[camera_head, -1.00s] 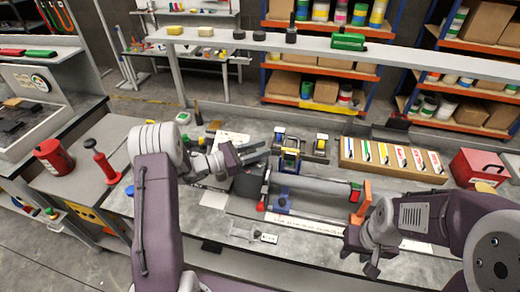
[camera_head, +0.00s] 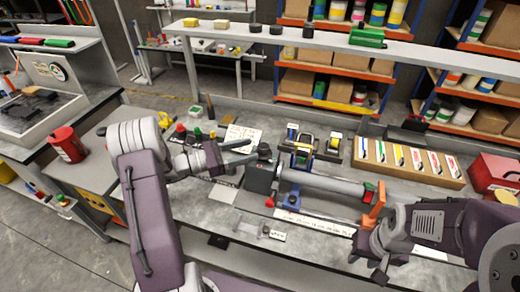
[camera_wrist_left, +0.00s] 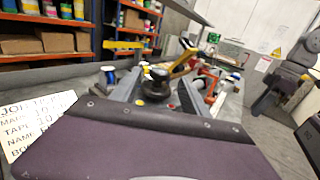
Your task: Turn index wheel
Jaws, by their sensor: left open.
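A grey frame tube (camera_head: 322,182) lies in a bench fixture, between a dark grey block (camera_head: 260,176) at its left end and an orange upright (camera_head: 375,199) at its right end. A dark round knob, perhaps the index wheel (camera_head: 264,151), sits on top of the block. My left gripper (camera_head: 252,152) is open, its fingers pointing at the knob. In the left wrist view the knob (camera_wrist_left: 157,84) shows between the two fingertips; whether they touch it I cannot tell. My right gripper (camera_head: 380,270) hangs low at the bench's front right, its jaws unclear.
Tape holders (camera_head: 303,148) stand behind the tube. A box of cards (camera_head: 408,160) and a red box (camera_head: 495,175) stand at the right. A clear bracket (camera_head: 252,226) lies in front. A written sheet (camera_head: 241,137) lies behind my left gripper.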

